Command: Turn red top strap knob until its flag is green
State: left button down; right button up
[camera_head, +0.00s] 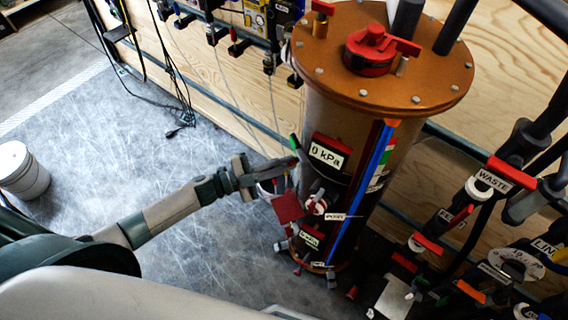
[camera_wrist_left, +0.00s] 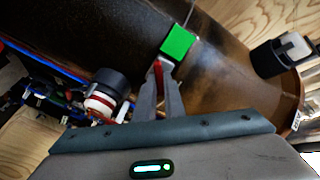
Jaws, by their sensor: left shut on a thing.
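The tall brown filter cylinder (camera_head: 345,110) stands upright right of centre. My left gripper (camera_head: 290,163) reaches in from the left to its near left side. In the left wrist view the gripper (camera_wrist_left: 164,78) is shut on a narrow red piece (camera_wrist_left: 158,74), apparently the strap knob. A green square flag (camera_wrist_left: 177,43) sits just beyond the fingertips; a green flag edge also shows in the head view (camera_head: 294,142). The fingers hide most of the knob. A red square flag (camera_head: 288,208) hangs lower on the cylinder. My right gripper is not in view.
A red handle (camera_head: 370,50) is on the lid. Pipes and a "WASTE" valve label (camera_head: 493,181) crowd the right. A white bucket (camera_head: 22,170) stands far left; the floor between is mostly clear.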

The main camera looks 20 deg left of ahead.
pick_arm(q)
jog(key=c, duration=1.8)
grip_release()
jog(key=shift+c, duration=0.2)
jog(key=shift+a, duration=0.1)
jog(key=b+v, duration=0.5)
jog(key=v, duration=1.2)
jog(key=shift+s, duration=0.2)
jog(key=shift+a, duration=0.1)
